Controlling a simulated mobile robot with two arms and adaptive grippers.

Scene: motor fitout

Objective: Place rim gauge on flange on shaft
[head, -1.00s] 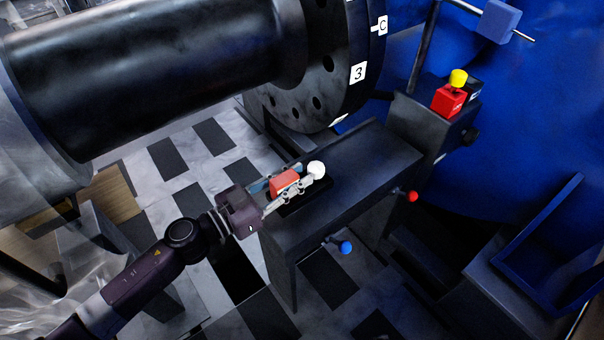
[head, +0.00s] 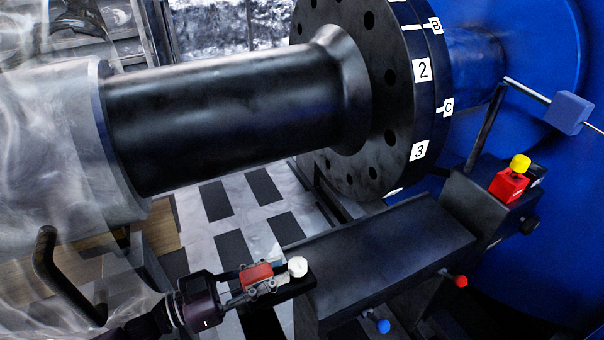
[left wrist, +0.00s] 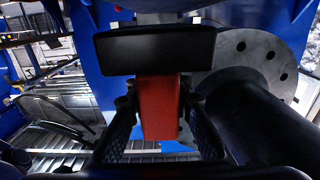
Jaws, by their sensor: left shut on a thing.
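My left gripper (head: 250,282) is shut on the red body of a gauge (head: 257,272) with a white round knob and a black plate; I take it to be the rim gauge. It is held near the left end of the dark bench. In the left wrist view the red body (left wrist: 158,110) sits between both fingers, with the black plate (left wrist: 155,50) beyond it. The black flange (head: 375,130), with bolt holes and labels 2, 3, B and C on its rim, is on the thick black shaft (head: 230,115), above and apart from the gauge. My right gripper is not in view.
The dark bench (head: 390,250) has a bare top. A second red block with a yellow knob (head: 510,182) stands on a post at its right end. A blue block (head: 568,112) on a rod and a large blue housing (head: 545,240) are at right.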

